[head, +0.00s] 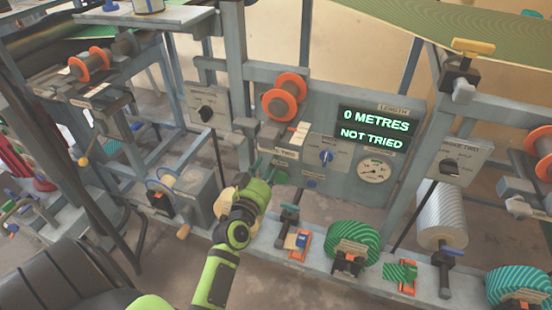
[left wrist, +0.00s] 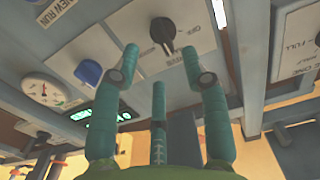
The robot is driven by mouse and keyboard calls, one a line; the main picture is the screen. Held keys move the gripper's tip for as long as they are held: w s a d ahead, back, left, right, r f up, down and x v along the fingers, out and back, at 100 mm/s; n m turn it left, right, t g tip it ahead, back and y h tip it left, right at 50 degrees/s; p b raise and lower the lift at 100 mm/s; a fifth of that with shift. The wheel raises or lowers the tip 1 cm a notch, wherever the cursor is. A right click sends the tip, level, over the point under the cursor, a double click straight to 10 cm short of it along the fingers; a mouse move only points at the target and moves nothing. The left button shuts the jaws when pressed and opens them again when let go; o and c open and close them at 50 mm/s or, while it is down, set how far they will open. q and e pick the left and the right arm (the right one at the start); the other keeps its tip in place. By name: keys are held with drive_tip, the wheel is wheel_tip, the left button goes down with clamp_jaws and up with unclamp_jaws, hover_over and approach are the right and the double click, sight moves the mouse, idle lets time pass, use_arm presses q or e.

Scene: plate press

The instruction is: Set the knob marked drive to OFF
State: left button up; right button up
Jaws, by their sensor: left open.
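A black knob (left wrist: 162,30) is on a pale plate in the left wrist view, with an OFF mark to its right. A pale line on the knob faces down in that picture, away from the OFF mark. No readable drive label shows. My left gripper (left wrist: 160,60) is open and empty, its fingertips on either side of and short of the knob. Contact cannot be told. In the head view my left gripper (head: 268,172) reaches the lower panel and hides this knob. My right gripper is not in view.
The display (head: 374,127) reads 0 METRES, NOT TRIED. Other black knobs sit left (head: 205,113) and right (head: 450,167). Frame bars and spools crowd around the panel.

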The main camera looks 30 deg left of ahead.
sight(277, 151)
use_arm(q)
drive_tip(key=shift+x, duration=2.8)
clamp_jaws()
